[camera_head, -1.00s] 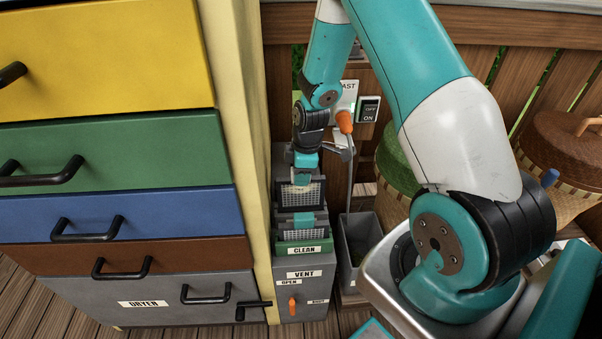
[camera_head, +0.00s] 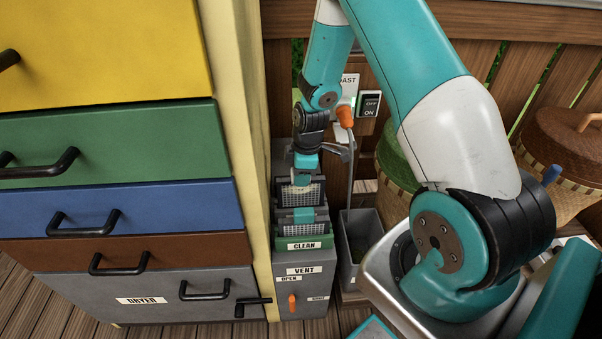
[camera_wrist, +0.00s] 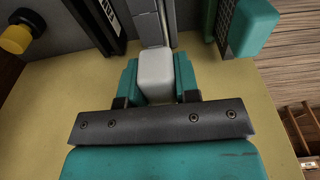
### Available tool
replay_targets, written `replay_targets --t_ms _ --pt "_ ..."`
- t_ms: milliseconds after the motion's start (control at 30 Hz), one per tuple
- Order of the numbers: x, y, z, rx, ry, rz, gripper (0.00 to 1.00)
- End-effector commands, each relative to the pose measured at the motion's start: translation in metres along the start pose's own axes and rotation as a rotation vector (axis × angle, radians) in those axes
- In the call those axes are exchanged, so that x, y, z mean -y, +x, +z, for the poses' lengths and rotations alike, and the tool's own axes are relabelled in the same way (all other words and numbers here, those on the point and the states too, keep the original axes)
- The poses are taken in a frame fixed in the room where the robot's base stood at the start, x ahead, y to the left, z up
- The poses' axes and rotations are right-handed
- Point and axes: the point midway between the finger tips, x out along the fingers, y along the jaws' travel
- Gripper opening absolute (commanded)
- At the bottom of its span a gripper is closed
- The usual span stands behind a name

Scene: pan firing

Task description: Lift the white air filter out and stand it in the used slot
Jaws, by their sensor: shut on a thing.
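My gripper (camera_head: 303,176) points down over the back of the grey filter stand beside the cabinet. In the wrist view its two teal fingers are shut on a white grip block, which I take as the handle of the white air filter (camera_wrist: 155,72). In the head view a dark-framed mesh panel (camera_head: 300,194) shows just below my gripper, apparently this filter; its lower part is hidden. A second filter with a teal grip (camera_head: 303,215) stands in front, behind the CLEAN label (camera_head: 304,245). I cannot read any used-slot label.
The dryer cabinet (camera_head: 120,215), with handles sticking out, stands close on the left. A VENT panel with an orange lever (camera_head: 292,302) is below the stand. A grey bin (camera_head: 362,240) and an orange-tipped lever (camera_head: 345,116) are to the right. Baskets (camera_head: 560,150) stand farther right.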

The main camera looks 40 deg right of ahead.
Motion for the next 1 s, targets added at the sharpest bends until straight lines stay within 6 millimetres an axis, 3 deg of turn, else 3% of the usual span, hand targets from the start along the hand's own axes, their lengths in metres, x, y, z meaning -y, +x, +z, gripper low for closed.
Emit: replay_targets --t_ms 1000 --pt "0.0 0.026 0.003 0.0 0.0 0.001 0.0"
